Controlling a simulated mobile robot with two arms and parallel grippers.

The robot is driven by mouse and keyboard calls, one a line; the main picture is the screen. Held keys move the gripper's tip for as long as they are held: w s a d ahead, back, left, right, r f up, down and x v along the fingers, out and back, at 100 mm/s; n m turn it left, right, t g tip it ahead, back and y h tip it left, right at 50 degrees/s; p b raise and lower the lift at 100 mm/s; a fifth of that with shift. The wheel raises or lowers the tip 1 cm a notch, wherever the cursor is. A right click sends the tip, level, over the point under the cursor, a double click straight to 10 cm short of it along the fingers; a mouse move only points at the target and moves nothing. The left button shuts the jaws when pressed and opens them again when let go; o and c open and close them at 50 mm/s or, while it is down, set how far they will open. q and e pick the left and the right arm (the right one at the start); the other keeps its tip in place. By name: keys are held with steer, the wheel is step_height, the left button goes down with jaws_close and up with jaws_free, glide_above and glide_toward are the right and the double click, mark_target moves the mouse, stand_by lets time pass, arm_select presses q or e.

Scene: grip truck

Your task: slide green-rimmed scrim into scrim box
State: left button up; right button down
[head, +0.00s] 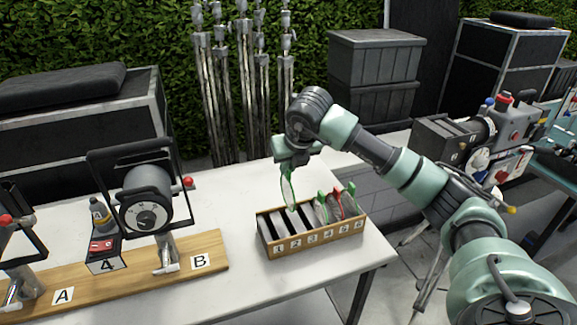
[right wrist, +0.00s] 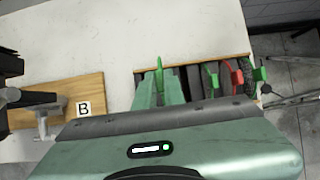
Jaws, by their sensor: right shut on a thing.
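The green-rimmed scrim (head: 289,189) hangs upright and roughly edge-on from my right gripper (head: 291,165), which is shut on it. The scrim box (head: 315,240) is a wooden box with dark slots numbered 1 to 6 on its front. The scrim's lower edge overlaps the box near the low-numbered slots; I cannot tell whether it has entered one. In the right wrist view the scrim's green tab (right wrist: 159,64) shows between the fingers (right wrist: 160,88), over the left part of the box. My left gripper is out of view.
A red-tabbed scrim (head: 337,204) and green-tabbed ones stand in the box's right slots. Left on the white table (head: 225,203) is a wooden board (head: 125,272) marked A and B, with lamps clamped on it. The table's right edge is close to the box.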

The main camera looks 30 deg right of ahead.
mark_target(290, 181)
steer(key=shift+f, duration=0.1)
stand_by(0.4)
steer(key=shift+f+b, duration=0.2)
steer(key=shift+b, duration=0.2)
steer(key=shift+f, duration=0.1)
steer(key=shift+f+b, duration=0.25)
steer(key=shift+b, duration=0.1)
steer(key=shift+f+b, duration=0.45)
steer(key=shift+f, duration=0.2)
stand_by(0.3)
steer(key=shift+f+b, duration=1.6)
steer(key=shift+b, duration=0.05)
steer(key=shift+f, duration=0.1)
